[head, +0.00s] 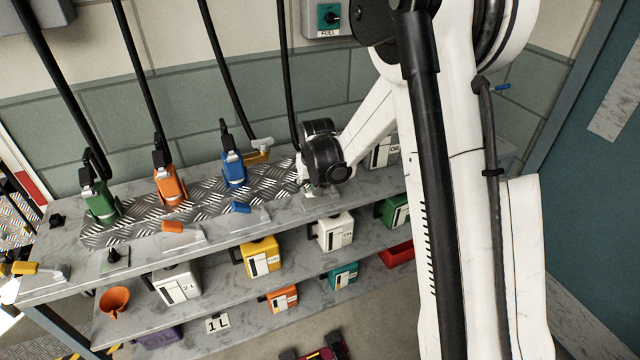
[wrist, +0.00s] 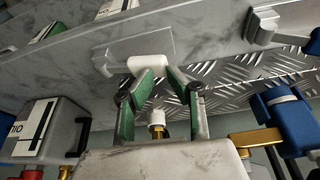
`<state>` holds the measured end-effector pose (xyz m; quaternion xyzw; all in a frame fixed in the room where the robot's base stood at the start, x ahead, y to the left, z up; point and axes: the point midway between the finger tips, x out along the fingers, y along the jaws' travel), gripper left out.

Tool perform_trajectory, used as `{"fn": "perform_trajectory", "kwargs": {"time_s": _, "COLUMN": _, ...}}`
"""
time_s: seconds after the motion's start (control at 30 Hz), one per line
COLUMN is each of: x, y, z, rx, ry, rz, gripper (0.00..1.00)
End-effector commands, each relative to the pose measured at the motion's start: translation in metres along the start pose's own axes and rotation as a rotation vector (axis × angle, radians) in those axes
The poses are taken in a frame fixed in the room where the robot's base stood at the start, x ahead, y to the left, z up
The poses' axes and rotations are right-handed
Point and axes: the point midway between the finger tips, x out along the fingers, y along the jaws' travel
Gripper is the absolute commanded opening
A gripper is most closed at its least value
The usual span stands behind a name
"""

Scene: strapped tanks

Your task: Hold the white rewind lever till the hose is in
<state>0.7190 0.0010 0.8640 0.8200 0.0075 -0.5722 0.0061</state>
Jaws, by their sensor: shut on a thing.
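The white rewind lever (wrist: 147,65) shows in the wrist view on a grey plate on the shelf. My gripper (wrist: 160,80), with green-padded fingers, is shut on it. In the head view my gripper (head: 309,190) is low at the right end of the metal tread plate, and it hides most of the lever. A black hose (head: 284,80) hangs down behind my wrist, and its lower end is hidden there. In the wrist view a brass fitting with a white collar (wrist: 157,122) shows between my fingers; I cannot tell whether it belongs to that hose.
Green (head: 99,200), orange (head: 169,184) and blue (head: 233,168) nozzles on black hoses stand on the tread plate (head: 130,218). Blue (head: 241,207) and orange (head: 172,226) levers lie along the front edge. Strapped tanks, including a yellow one (head: 261,257), fill the shelf below.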

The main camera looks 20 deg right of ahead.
Motion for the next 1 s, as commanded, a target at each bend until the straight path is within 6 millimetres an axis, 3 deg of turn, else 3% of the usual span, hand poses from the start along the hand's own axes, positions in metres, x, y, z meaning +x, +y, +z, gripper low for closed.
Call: {"fn": "perform_trajectory", "kwargs": {"time_s": 1.0, "x": -0.069, "y": 0.000, "z": -0.017, "rx": 0.000, "ry": -0.001, "rz": 0.000, "gripper": 0.00}}
